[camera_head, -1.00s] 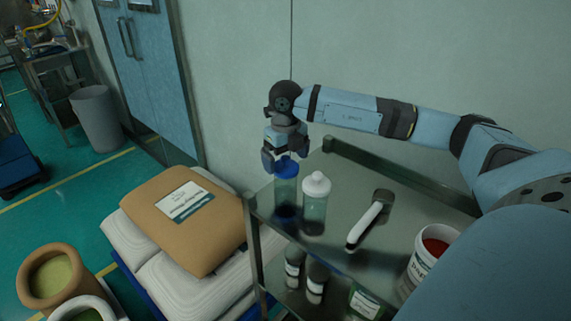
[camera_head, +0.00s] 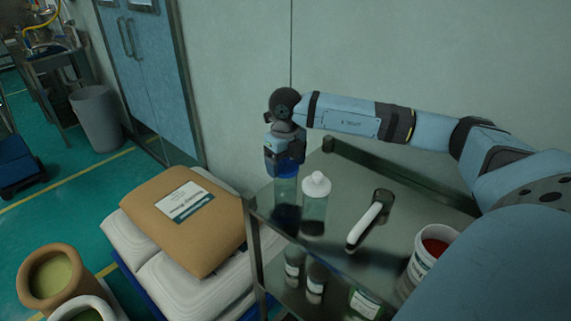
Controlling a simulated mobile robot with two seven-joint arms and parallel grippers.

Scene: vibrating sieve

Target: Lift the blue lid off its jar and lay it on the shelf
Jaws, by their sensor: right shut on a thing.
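The jar (camera_head: 286,193) with the blue lid (camera_head: 286,169) stands upright at the left end of the shelf (camera_head: 335,245). Its body is clear with a dark blue lower part. My right gripper (camera_head: 285,164) points down over the jar, with its fingers shut around the blue lid. The lid is partly hidden by the fingers and seems to be still at the jar's top; I cannot see a gap. My left gripper is not in view.
A white-lidded jar (camera_head: 315,205) stands close to the right of the blue-lidded one. A white-handled tool (camera_head: 365,226) lies farther right, then a white tub (camera_head: 426,254) with red contents. Bottles (camera_head: 316,277) stand on the lower shelf. Bare shelf shows behind the tool.

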